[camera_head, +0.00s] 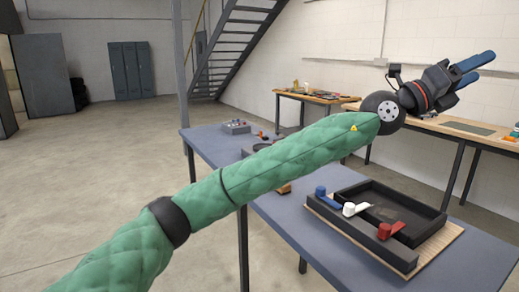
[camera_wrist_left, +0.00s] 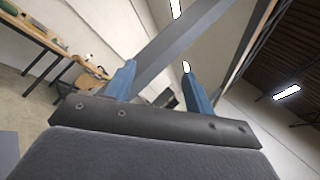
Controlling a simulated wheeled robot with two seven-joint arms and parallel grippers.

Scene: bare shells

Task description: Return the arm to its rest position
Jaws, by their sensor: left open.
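My left arm, in a green quilted sleeve, crosses the head view from lower left to upper right, above the blue-grey table. My left gripper (camera_head: 474,68) is raised well above the tables at the upper right, its two blue fingers pointing up and to the right. In the left wrist view my left gripper (camera_wrist_left: 158,85) has its blue fingers spread apart with nothing between them. My right gripper shows in neither view.
Wooden workbenches (camera_head: 455,126) stand behind by the wall. A metal staircase (camera_head: 232,45) and grey lockers (camera_head: 131,70) are farther back. Open floor lies left.

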